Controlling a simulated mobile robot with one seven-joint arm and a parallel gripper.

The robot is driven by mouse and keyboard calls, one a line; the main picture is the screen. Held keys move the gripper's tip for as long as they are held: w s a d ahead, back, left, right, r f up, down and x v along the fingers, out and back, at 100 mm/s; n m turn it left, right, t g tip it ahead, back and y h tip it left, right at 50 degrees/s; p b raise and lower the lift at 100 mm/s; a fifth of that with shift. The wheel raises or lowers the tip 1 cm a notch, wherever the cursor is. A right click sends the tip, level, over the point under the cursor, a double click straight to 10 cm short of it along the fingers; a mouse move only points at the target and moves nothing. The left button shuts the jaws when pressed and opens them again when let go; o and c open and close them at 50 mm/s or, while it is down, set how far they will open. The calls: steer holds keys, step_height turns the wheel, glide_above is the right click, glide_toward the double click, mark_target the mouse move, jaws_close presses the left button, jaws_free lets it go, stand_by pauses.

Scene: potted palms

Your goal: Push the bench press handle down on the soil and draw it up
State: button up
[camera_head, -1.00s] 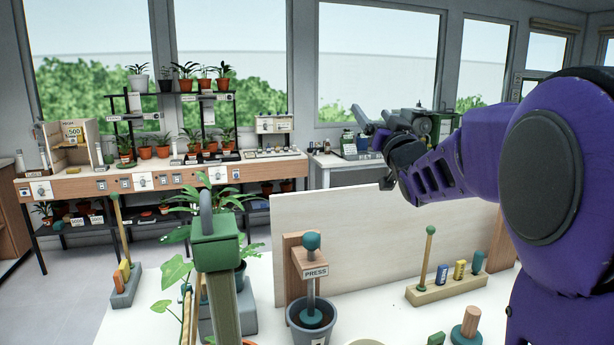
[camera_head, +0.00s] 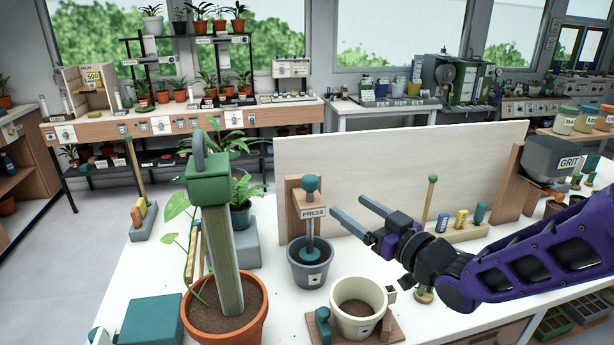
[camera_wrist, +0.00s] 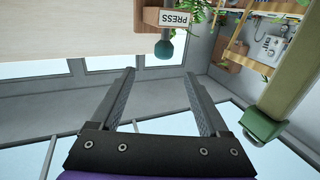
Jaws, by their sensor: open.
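The bench press has a wooden bracket labelled PRESS (camera_head: 314,212) with a round teal knob handle (camera_head: 311,184) on top. Its rod runs down to a disc over the dark soil in a grey pot (camera_head: 311,263). My gripper (camera_head: 346,209) is open and empty, to the right of the press, its fingers pointing left toward the rod and label. In the wrist view, my gripper (camera_wrist: 160,90) shows two parted fingers with nothing between them. The knob (camera_wrist: 165,50) and the label (camera_wrist: 174,18) appear upside down beyond the fingertips, apart from them.
A terracotta pot (camera_head: 250,335) with a grey-green post and green top block (camera_head: 208,178) stands at front left. A cream pot (camera_head: 360,300) of soil sits on a wooden base in front of the press. A pale board (camera_head: 400,165) stands behind. A green-knobbed rod (camera_head: 431,190) rises at right.

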steer(key=b+x, duration=0.1)
steer(key=x, duration=0.4)
steer(key=b+x, duration=0.2)
steer(key=x, duration=0.4)
steer(key=b+x, duration=0.2)
steer(key=x, duration=0.4)
steer(key=shift+s+a+r, duration=0.1)
steer(key=shift+s+a, duration=0.1)
steer(key=shift+a, duration=0.2)
jaws_close()
stand_by(0.7)
